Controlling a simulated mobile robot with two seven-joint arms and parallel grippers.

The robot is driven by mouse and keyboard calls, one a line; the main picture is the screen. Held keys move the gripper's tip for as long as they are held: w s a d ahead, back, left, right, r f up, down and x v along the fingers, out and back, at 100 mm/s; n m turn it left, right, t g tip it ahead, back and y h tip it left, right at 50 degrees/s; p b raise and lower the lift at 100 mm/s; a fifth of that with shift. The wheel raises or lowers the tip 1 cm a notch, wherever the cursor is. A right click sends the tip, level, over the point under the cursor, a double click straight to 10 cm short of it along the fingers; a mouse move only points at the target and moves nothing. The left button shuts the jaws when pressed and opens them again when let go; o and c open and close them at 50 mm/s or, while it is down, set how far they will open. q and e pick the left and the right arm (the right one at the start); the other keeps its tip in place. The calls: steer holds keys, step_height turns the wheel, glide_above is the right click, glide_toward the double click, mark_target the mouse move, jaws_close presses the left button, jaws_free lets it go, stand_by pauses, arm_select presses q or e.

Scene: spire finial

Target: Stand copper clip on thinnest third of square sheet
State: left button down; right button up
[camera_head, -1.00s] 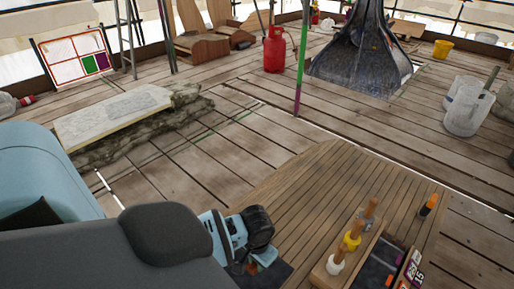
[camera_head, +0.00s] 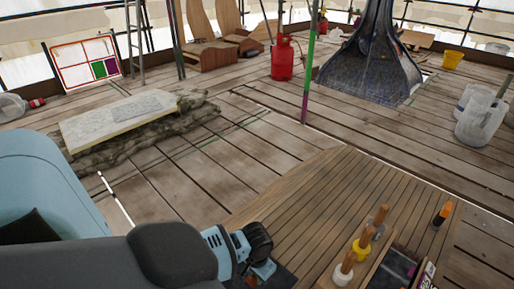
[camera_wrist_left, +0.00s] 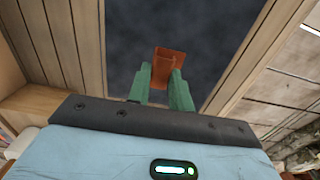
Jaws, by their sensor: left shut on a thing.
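The copper clip (camera_wrist_left: 168,65) is an orange-brown folded piece, held between the green fingers of my left gripper (camera_wrist_left: 161,85) in the left wrist view. My left gripper (camera_head: 262,272) is shut on it at the lower middle of the head view, where the clip is hard to make out. Behind the clip is a dark, flat surface (camera_wrist_left: 205,25), which looks like the sheet; it also shows at the bottom of the head view (camera_head: 285,279). I cannot tell its thirds apart, nor whether the clip touches it. My right gripper is not in view.
A slatted wooden bench top (camera_head: 310,205) surrounds the dark surface. A wooden rack with wooden-handled tools (camera_head: 362,248) stands to the right, with an orange-and-black marker (camera_head: 442,214) beyond it. Wooden borders (camera_wrist_left: 255,55) flank the dark surface in the wrist view.

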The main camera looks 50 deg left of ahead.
arm_select(q)
steer(key=shift+f, duration=0.1)
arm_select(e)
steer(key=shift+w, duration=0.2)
arm_select(q)
step_height(320, 180, down, 4)
steer(key=shift+r+b, duration=0.15)
steer(key=shift+b, duration=0.55)
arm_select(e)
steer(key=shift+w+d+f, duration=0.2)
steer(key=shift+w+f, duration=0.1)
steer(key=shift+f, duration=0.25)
arm_select(q)
steer(key=c, duration=1.3)
jaws_free()
steer(key=shift+o, duration=0.2)
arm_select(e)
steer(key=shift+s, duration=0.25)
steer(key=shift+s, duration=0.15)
